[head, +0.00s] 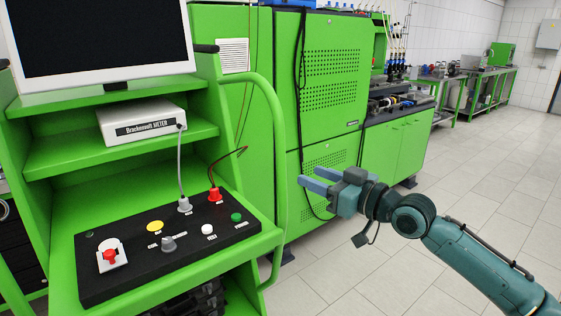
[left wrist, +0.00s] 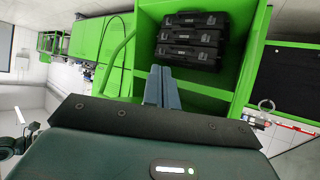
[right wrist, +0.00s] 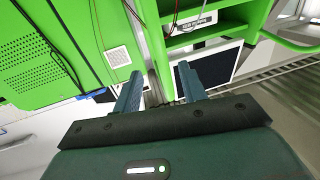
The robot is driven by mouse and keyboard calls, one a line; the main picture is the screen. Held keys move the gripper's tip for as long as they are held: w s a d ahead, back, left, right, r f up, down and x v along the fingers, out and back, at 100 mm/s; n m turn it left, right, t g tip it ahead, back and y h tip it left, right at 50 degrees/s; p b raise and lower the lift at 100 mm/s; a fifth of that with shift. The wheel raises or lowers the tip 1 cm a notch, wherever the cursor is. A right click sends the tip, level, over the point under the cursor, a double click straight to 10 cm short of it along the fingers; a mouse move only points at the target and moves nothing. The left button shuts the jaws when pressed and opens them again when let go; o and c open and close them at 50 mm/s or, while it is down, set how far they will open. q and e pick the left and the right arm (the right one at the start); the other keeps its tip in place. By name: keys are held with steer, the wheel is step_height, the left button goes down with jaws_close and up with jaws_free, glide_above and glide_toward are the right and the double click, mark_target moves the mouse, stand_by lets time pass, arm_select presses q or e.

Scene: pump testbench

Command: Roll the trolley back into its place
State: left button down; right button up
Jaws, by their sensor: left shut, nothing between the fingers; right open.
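The green trolley (head: 42,157) fills the left of the head view. It carries a monitor (head: 100,40), a white meter box (head: 142,121) and a black control panel (head: 130,255) with coloured knobs. Its curved green tube handle (head: 279,150) rises along its right side. My right gripper (head: 307,180) is open and empty, just right of the handle and apart from it. It also shows in the right wrist view (right wrist: 159,70). My left gripper (left wrist: 160,70) is shut and empty in the left wrist view, in front of the trolley's lower shelf; it is outside the head view.
A tall green cabinet (head: 330,90) with perforated panels stands behind the trolley. Cables hang down its front. Black cases (left wrist: 190,40) lie on the trolley's lower shelf. A green workbench (head: 490,85) stands at the far right. The tiled floor (head: 480,200) at right is clear.

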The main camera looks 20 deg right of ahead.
mark_target(285, 165)
steer(key=shift+p+x, duration=0.9)
steer(key=shift+x, duration=4.3)
steer(key=shift+c, duration=0.3)
jaws_close()
